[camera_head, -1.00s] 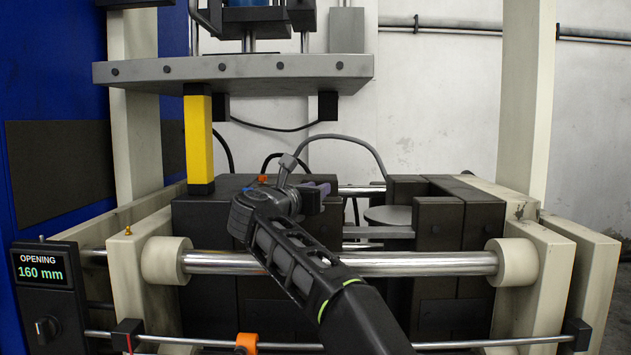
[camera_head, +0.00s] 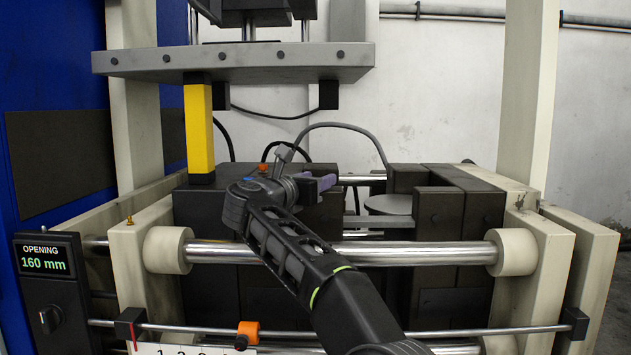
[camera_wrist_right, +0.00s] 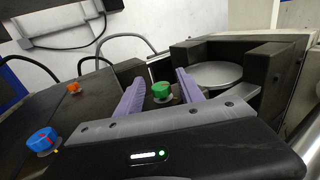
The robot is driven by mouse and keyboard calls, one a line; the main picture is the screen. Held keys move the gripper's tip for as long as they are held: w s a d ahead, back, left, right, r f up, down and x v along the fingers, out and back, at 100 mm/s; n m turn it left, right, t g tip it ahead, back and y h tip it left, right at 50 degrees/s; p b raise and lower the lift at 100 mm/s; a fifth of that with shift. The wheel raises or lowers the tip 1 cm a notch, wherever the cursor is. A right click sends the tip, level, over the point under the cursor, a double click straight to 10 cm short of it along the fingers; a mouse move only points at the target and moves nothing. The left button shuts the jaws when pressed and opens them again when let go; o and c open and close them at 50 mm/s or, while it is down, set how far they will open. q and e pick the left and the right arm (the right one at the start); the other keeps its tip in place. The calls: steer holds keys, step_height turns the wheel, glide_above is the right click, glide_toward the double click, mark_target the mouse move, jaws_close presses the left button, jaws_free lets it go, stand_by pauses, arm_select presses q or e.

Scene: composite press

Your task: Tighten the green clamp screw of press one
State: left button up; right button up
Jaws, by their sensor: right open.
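The green clamp screw (camera_wrist_right: 161,91) shows in the right wrist view as a round green knob on the dark block. My right gripper (camera_wrist_right: 160,79) is open, with one purple finger on each side of the knob. I cannot tell whether either finger touches it. In the head view my right gripper (camera_head: 321,183) is above the dark block of the press (camera_head: 205,205), and the green screw is hidden there. My left gripper is not in view.
An orange knob (camera_wrist_right: 73,88) and a blue knob (camera_wrist_right: 41,139) sit left of the green one. A pale round disc (camera_wrist_right: 216,75) lies at right among dark blocks. A polished bar (camera_head: 340,254) crosses in front.

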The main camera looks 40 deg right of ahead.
steer(key=shift+a, duration=0.1)
steer(key=v, duration=0.7)
steer(key=shift+s+a, duration=0.15)
steer(key=shift+a, duration=0.15)
stand_by(0.3)
